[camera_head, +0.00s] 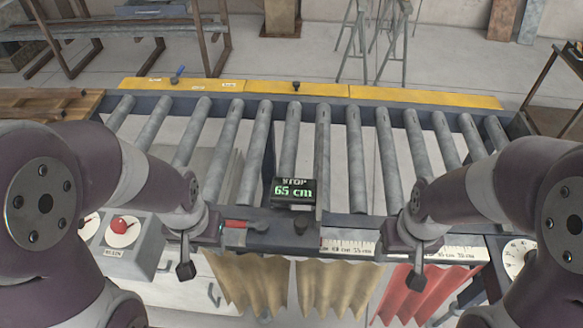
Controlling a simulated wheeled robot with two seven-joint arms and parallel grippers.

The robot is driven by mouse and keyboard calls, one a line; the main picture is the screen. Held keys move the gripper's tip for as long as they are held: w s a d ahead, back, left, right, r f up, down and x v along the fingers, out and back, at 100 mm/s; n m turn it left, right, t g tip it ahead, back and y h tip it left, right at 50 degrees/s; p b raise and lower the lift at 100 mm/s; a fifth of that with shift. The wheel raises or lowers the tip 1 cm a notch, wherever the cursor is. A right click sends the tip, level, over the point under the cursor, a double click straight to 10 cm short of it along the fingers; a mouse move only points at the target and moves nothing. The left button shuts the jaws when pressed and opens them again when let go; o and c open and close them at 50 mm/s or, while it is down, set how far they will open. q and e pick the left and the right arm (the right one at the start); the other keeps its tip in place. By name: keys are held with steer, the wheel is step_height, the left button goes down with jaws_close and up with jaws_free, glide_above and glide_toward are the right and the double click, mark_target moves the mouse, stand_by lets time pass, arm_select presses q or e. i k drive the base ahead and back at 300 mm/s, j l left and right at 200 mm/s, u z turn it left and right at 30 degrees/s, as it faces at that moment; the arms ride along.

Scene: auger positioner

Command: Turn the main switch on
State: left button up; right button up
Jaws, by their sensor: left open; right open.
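No part is clearly marked as the main switch, so I cannot tell which control it is. A grey control box (140,262) at the left carries a red knob (121,225) on a white disc, with another white disc partly hidden by my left arm. A white round dial (517,256) with markings is at the right edge, partly covered by my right arm. My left gripper (190,247) is open and empty, just right of the control box. My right gripper (417,255) is open and empty, above the ruler's right part and left of the dial.
A roller conveyor (323,150) spans the middle, with a yellow rail (220,86) behind it. A ruler strip (350,247), a red handle (240,224) and hanging curtains (330,285) are at the front.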

mark_target(119, 226)
steer(key=u, duration=1.7)
